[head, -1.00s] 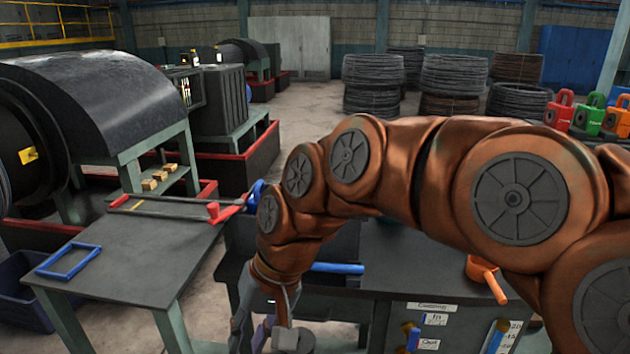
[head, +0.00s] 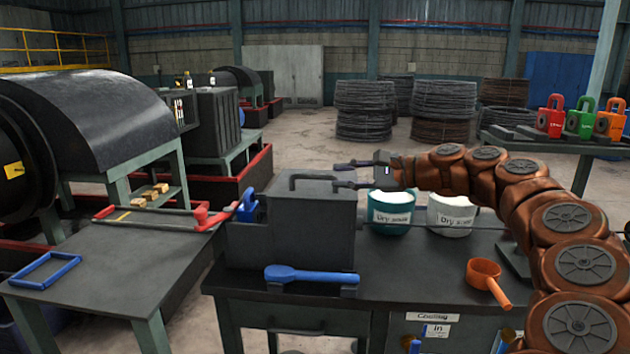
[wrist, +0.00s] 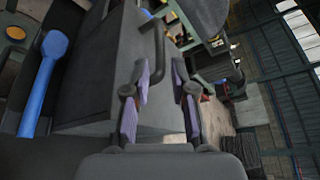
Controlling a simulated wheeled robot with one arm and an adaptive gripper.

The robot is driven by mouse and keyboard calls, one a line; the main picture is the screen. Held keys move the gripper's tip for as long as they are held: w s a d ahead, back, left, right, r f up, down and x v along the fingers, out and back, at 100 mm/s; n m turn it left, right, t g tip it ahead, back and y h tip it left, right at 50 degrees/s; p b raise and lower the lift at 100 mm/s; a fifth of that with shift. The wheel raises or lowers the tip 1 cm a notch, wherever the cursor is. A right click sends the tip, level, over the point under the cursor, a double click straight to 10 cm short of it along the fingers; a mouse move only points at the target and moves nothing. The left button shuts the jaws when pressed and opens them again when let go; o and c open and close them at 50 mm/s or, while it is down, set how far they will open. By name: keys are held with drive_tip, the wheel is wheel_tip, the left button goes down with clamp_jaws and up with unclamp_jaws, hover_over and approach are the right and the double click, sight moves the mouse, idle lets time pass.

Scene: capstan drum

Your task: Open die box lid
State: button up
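The die box (head: 300,240) is a dark grey box on the dark bench. Its lid (head: 315,192) looks closed and carries a dark bar handle (head: 312,177). In the wrist view the handle (wrist: 159,42) rises just ahead of the fingers and slightly between them. My gripper (head: 338,175) is at the right end of the handle, fingers pointing left. In the wrist view my gripper (wrist: 161,80) is open, its purple-padded fingers apart with nothing clamped. I cannot tell whether a finger touches the handle.
A blue scoop (head: 310,275) lies before the box. An orange ladle (head: 485,278) lies at the bench's right. The bench middle is clear.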

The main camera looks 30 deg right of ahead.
sight(322, 177)
drive_tip(key=p+x, duration=0.1)
drive_tip(key=x, duration=0.6)
drive_tip(key=shift+w+a, duration=0.2)
drive_tip(key=shift+c, duration=0.4)
clamp_jaws()
